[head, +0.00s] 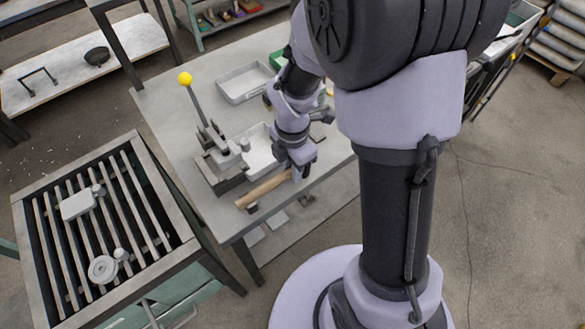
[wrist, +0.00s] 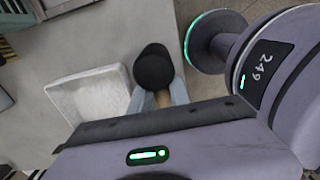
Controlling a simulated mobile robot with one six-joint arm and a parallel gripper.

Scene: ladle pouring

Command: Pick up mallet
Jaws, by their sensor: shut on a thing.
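The mallet's pale wooden handle (head: 264,190) sticks out to the left of my gripper (head: 299,174) in the head view, over the table's front edge. My gripper is shut on the mallet, and its fingers hide part of it. In the wrist view, a strip of wood shows between the two fingers (wrist: 158,99). A dark round end (wrist: 153,67) shows just beyond them. I cannot tell whether the mallet touches the table.
A pale tray (head: 260,163) lies behind the gripper, also visible in the wrist view (wrist: 66,111). A clamp-like fixture with a yellow-knobbed lever (head: 186,79) stands to its left. A grey tray (head: 228,91) is farther back. A slatted bench (head: 154,187) stands at left.

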